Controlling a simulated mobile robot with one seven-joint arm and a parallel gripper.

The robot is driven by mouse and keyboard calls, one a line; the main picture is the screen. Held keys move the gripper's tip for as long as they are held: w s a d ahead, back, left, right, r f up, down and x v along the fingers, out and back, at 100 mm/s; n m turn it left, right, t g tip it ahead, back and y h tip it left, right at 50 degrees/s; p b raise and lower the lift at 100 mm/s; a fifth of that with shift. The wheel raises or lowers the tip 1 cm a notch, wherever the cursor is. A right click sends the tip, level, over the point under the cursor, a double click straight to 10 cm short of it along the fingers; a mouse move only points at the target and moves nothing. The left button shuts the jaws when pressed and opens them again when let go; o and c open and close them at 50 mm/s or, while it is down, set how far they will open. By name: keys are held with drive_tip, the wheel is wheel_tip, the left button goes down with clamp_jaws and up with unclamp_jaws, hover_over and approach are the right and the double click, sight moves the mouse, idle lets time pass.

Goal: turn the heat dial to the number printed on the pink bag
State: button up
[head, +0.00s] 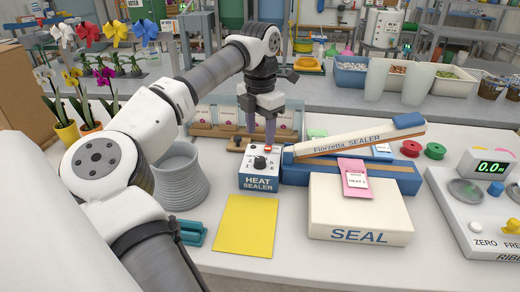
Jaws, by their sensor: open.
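The heat dial (260,163) is a dark knob with a pale pointer on the white top of the blue-fronted HEAT SEALER box (260,184). The numbers around it are too small to read. The pink bag (354,182) lies on the white SEAL block (360,220), right of the dial. Its white label reads HEAT with a digit, perhaps 3, too small to be sure. My gripper (262,140) points down with open, empty fingers. In the picture its tips are just above the dial and appear apart from it. A red switch shows near the tips.
The Fiorzetta sealer arm (355,138) slants up right of the dial. A yellow sheet (246,223) lies in front of the box. Grey stacked pots (180,178) stand left, a scale (480,205) right. Packets in a rack (228,117) stand behind my gripper.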

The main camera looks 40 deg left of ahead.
wheel_tip(320, 180, up, 6)
drive_tip(key=shift+f, duration=0.1)
drive_tip(key=shift+f, duration=0.1)
idle(0.6)
